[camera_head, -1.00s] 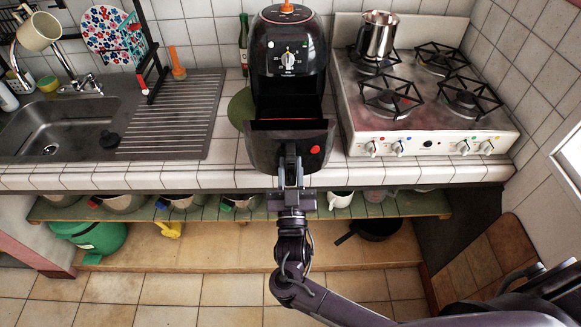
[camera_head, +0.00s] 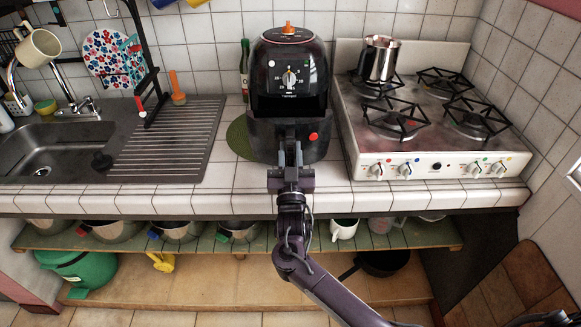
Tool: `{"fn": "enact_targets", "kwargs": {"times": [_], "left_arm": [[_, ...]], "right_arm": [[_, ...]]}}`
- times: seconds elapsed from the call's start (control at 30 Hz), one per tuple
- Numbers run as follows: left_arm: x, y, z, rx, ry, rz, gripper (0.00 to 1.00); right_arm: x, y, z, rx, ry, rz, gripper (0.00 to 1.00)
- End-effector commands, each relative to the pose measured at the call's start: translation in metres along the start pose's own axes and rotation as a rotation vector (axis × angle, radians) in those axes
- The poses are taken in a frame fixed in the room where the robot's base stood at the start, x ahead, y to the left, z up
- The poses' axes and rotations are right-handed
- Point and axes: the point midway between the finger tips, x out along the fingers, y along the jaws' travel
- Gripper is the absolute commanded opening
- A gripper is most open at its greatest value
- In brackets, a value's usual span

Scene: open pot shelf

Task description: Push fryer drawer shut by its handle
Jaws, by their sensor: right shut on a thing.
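The black air fryer (camera_head: 288,68) stands on the tiled counter. Its drawer (camera_head: 262,138), with a red dot on the front, is close in to the body. A dark band shows above the drawer front, and I cannot tell whether the drawer is fully seated. My right gripper (camera_head: 290,164) is shut on the drawer handle (camera_head: 290,148) in front of the fryer, and hides most of it. My right arm comes up from the lower right. My left gripper is not in view.
A gas stove (camera_head: 435,120) with a metal pot (camera_head: 379,60) stands close on the right. A green round mat (camera_head: 238,140) lies partly under the fryer. A sink (camera_head: 45,150) with a drainboard is on the left. An open shelf (camera_head: 100,240) with pots runs below the counter.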

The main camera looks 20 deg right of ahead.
Motion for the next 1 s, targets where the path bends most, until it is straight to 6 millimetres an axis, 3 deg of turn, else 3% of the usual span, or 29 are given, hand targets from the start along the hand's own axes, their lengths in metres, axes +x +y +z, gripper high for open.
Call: {"fn": "enact_targets", "kwargs": {"times": [0.2, 0.23, 0.4, 0.73, 1.0], "left_arm": [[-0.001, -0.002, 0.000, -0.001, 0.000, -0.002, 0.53], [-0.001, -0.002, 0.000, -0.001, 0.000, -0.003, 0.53], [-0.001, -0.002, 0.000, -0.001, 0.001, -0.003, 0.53], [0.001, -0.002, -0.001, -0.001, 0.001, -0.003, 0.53], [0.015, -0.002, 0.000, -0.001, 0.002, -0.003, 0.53]], "right_arm": [[0.000, 0.000, 0.000, 0.000, -0.003, 0.000, 0.00], [0.000, 0.000, 0.000, 0.000, -0.003, 0.000, 0.27], [0.000, 0.000, 0.000, 0.000, -0.003, 0.000, 0.47], [-0.005, 0.000, 0.001, 0.000, -0.003, -0.001, 0.47], [-0.049, 0.000, 0.003, 0.001, -0.005, -0.001, 0.47]]}}
